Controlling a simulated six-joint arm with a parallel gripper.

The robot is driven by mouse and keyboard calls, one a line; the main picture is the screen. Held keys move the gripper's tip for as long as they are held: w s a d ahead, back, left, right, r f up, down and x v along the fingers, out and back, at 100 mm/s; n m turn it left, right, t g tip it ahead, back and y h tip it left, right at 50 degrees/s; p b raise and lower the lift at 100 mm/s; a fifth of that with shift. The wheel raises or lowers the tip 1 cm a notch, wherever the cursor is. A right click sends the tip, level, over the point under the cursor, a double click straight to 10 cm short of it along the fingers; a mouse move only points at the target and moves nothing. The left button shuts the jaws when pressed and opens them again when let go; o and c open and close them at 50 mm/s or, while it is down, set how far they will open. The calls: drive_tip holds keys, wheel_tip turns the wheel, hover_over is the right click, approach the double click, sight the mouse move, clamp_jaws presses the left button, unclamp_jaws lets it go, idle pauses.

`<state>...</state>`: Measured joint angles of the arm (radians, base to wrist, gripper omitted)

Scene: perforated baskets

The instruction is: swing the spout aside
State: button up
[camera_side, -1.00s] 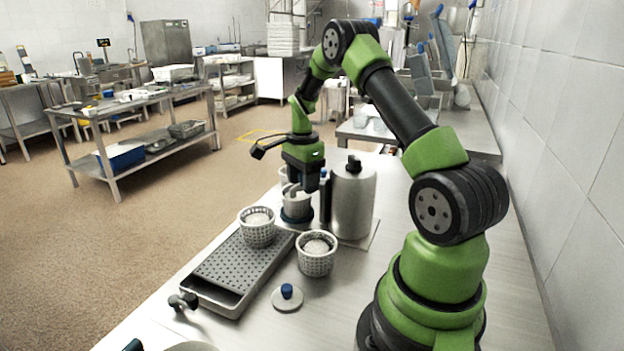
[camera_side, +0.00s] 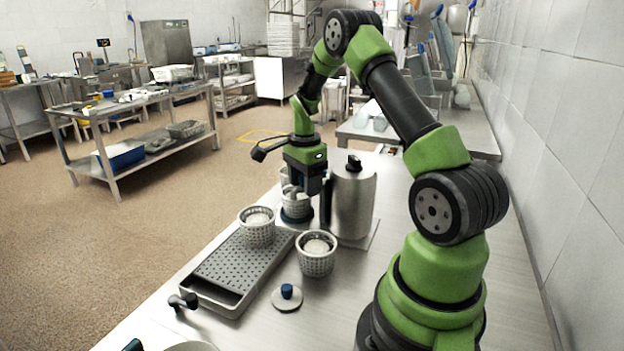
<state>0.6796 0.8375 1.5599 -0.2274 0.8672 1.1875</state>
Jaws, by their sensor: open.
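My gripper (camera_side: 303,190) points down beside the steel cylinder, above a perforated basket (camera_side: 296,207) on a dark round base. Its jaws are open, though the fingertips are small and partly hidden. The steel cylinder (camera_side: 353,203) stands upright with a black knob on top, to the right of my gripper. A spout cannot be made out clearly; the area between the cylinder and the basket is largely covered by my gripper.
The bench right of these is clear.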

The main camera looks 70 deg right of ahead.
drive_tip(key=shift+s+a, duration=0.55)
drive_tip(key=shift+s+a, duration=0.4)
drive_tip(key=shift+s, duration=0.3)
drive_tip(key=shift+s, duration=0.15)
drive_tip(key=shift+s+a, duration=0.2)
drive_tip(key=shift+s, duration=0.5)
drive_tip(key=shift+c, duration=0.3)
